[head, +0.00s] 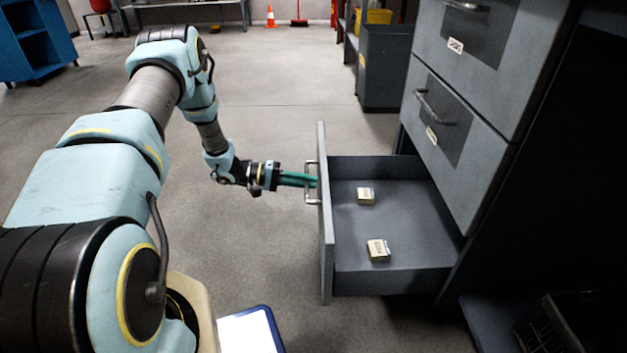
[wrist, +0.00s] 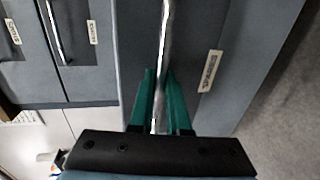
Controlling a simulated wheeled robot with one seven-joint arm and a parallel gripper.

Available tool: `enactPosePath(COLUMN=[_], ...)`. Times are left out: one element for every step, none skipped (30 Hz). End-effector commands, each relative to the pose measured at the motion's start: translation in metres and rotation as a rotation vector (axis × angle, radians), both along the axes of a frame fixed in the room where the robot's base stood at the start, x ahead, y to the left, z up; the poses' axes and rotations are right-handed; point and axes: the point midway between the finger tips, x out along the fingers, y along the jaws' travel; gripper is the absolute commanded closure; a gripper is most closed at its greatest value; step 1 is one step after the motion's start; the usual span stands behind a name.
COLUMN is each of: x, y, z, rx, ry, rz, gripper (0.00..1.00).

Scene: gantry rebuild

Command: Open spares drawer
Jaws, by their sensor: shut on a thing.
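The spares drawer (head: 325,235) is the lowest drawer of the grey cabinet. In the head view it stands well out of the cabinet, and its inside shows. Two small tan boxes, one farther back (head: 366,195) and one nearer (head: 378,250), lie on its floor. My gripper (head: 312,181) is at the drawer's front, at the bar handle (head: 311,192). In the wrist view the green fingers (wrist: 163,98) are on both sides of the metal handle bar (wrist: 165,50), shut on it. A label (wrist: 210,71) sits on the drawer front to the right; its text is hard to read.
Two closed drawers, an upper (head: 480,50) and a middle (head: 440,125), are above the open one. A dark grey bin (head: 385,70) stands behind. A blue shelf unit (head: 35,45) and an orange cone (head: 271,17) are far off.

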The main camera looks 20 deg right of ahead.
Motion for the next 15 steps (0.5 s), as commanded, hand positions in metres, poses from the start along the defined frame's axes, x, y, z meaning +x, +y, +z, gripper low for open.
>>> enactPosePath(x=[-0.0015, -0.0015, -0.0015, -0.0015, -0.0015, -0.0015, -0.0015, -0.0015, -0.0015, -0.0015, -0.0014, -0.0012, -0.0011, -0.0010, -0.0009], y=[0.0006, 0.0006, 0.0006, 0.0005, 0.0005, 0.0005, 0.0005, 0.0005, 0.0004, 0.0004, 0.0004, 0.0004, 0.0003, 0.0003, 0.0002], z=[-0.0005, -0.0005, -0.0006, -0.0006, -0.0006, -0.0007, -0.0007, -0.0007, -0.0007, -0.0007, -0.0007, -0.0006, -0.0006, -0.0006, -0.0005], rx=[0.000, 0.000, 0.001, 0.001, 0.001, 0.001, 0.001, 0.001, 0.001, 0.001, 0.001, 0.001, 0.001, 0.000, 0.000], ry=[0.002, 0.002, 0.002, 0.003, 0.002, 0.003, 0.003, 0.002, 0.003, 0.002, 0.001, 0.001, 0.001, 0.001, 0.001], rz=[-0.004, -0.004, -0.004, -0.004, -0.004, -0.004, -0.004, -0.004, -0.004, -0.004, -0.003, -0.003, -0.003, -0.002, -0.002], gripper=[1.00, 1.00, 1.00, 1.00, 1.00, 1.00, 1.00, 1.00, 0.84, 0.81, 0.77, 0.73, 0.73, 0.73, 0.73])
